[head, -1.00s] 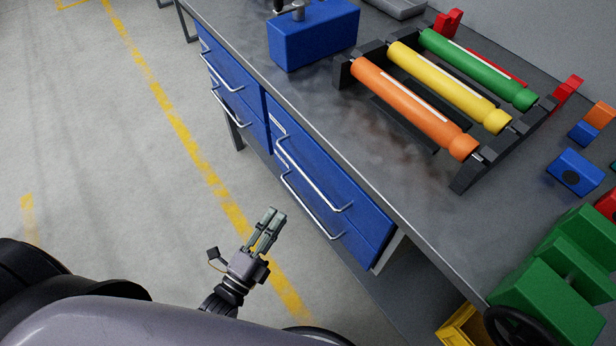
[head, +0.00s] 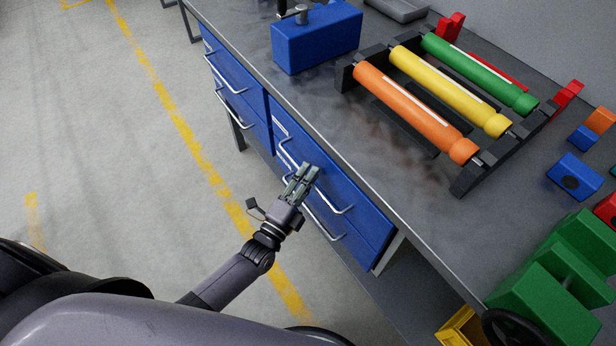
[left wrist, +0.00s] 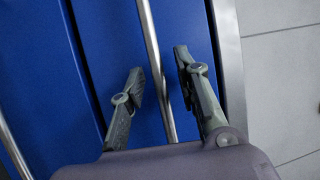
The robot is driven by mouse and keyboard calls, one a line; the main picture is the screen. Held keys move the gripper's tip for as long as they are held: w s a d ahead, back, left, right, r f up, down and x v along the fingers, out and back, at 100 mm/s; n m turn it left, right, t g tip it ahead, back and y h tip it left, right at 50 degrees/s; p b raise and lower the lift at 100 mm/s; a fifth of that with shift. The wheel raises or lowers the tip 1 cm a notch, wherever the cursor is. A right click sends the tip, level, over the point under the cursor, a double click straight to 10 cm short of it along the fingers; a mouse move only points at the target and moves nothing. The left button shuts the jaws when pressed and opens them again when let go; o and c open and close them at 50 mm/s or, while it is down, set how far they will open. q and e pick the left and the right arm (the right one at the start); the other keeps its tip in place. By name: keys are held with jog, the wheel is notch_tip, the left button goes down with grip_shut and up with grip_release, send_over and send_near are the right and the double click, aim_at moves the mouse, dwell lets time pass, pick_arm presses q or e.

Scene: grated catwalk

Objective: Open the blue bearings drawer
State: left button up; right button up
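Two blue drawers sit one above the other under the bench, an upper drawer (head: 338,183) and a lower drawer (head: 362,252). Each has a long metal bar handle. A small label on the upper one is too small to read, so I cannot tell which is the bearings drawer. My left gripper (head: 303,174) is at the upper handle (head: 342,210), partly covering it. In the left wrist view, the fingers of the left gripper (left wrist: 157,66) are apart, with a metal handle (left wrist: 147,22) passing between them. They do not look closed on it. Both drawers look shut. My right gripper is out of view.
More blue drawers (head: 232,68) are to the left. The grey bench top (head: 400,195) carries a rack with orange, yellow and green rollers (head: 415,108), a blue block (head: 316,40) and a green fixture (head: 560,285). The floor (head: 90,130) before the drawers is clear.

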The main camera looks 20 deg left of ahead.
pick_arm(q)
grip_shut()
dwell(0.8)
